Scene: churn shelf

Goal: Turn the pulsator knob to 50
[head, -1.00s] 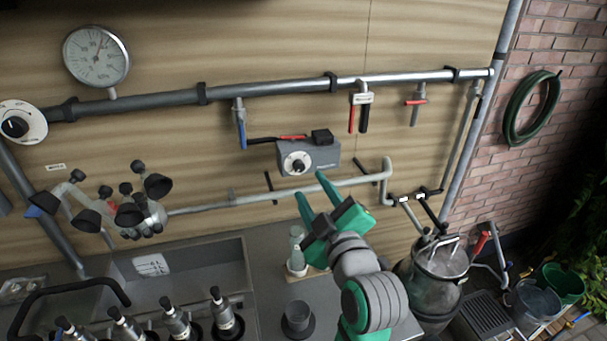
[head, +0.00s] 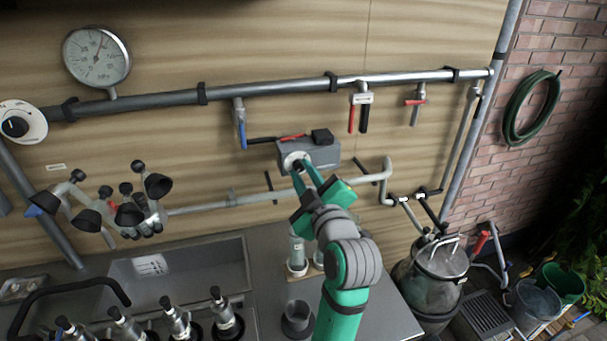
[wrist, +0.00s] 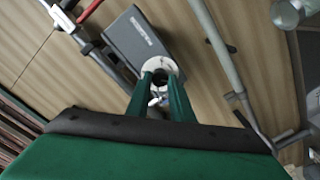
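The pulsator is a grey box (head: 322,154) fixed to the wooden wall, with a white round dial on its front; it also shows in the wrist view (wrist: 138,42). The dial (head: 289,160) has a dark knob (wrist: 159,77) at its centre. My gripper (head: 304,170) has its green fingers pointing up at the dial. In the wrist view the two fingertips (wrist: 160,78) are apart, one on each side of the knob. I cannot tell whether they touch it. The dial's numbers are too small to read.
A steel pipe (head: 275,88) with several valves runs above the pulsator, and a thinner pipe (head: 250,198) runs below it. A gauge (head: 97,57) hangs at the upper left. A sink (head: 215,265) and several teat cups stand below; a metal can (head: 431,285) stands right.

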